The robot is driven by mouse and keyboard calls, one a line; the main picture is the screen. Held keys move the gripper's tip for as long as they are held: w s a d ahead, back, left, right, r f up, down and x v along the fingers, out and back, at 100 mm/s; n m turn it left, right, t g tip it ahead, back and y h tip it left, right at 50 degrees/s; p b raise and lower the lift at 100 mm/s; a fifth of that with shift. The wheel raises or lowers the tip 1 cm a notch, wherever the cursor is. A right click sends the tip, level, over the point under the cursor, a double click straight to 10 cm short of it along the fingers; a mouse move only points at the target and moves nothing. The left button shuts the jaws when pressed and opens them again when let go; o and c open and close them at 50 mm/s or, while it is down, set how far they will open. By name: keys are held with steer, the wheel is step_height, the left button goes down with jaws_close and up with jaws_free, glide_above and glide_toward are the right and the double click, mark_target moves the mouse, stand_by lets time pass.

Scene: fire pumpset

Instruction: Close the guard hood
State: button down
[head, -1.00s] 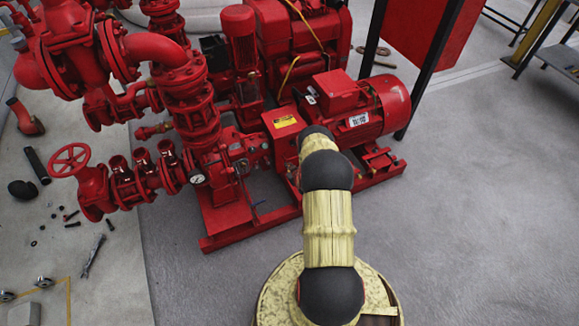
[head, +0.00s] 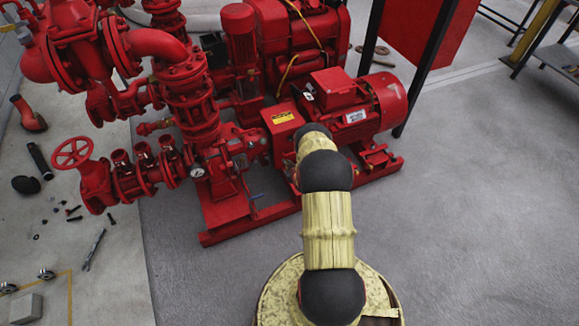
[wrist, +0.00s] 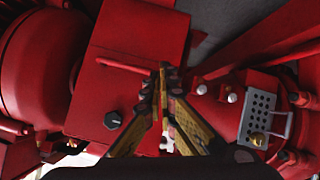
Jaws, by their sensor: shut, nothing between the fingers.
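The guard hood (head: 283,119) is a red box-like cover with a yellow label, between the pump and the motor in the head view. In the wrist view a red cover, which I take to be the hood (wrist: 140,30), fills the upper middle. It has a red bar handle (wrist: 122,66) and a dark round knob (wrist: 112,120) below. My gripper (wrist: 163,72) is shut and empty, its fingertips together over the cover's right edge, right of the handle. Contact cannot be told. In the head view my arm hides the gripper and part of the hood's right side.
The red motor (head: 352,104) stands right of the hood, and red pump pipework (head: 195,95) stands left. A perforated grey plate (wrist: 262,115) lies right of the fingers. Grey floor (head: 480,200) is open at right. Loose parts and a wrench (head: 93,250) lie at left.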

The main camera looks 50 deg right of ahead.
steer(key=s+a+f+p, duration=0.2)
steer(key=s+a+f, duration=0.2)
steer(key=s, duration=0.3)
steer(key=shift+a+f, duration=0.15)
steer(key=shift+f, duration=0.6)
steer(key=shift+s, duration=0.1)
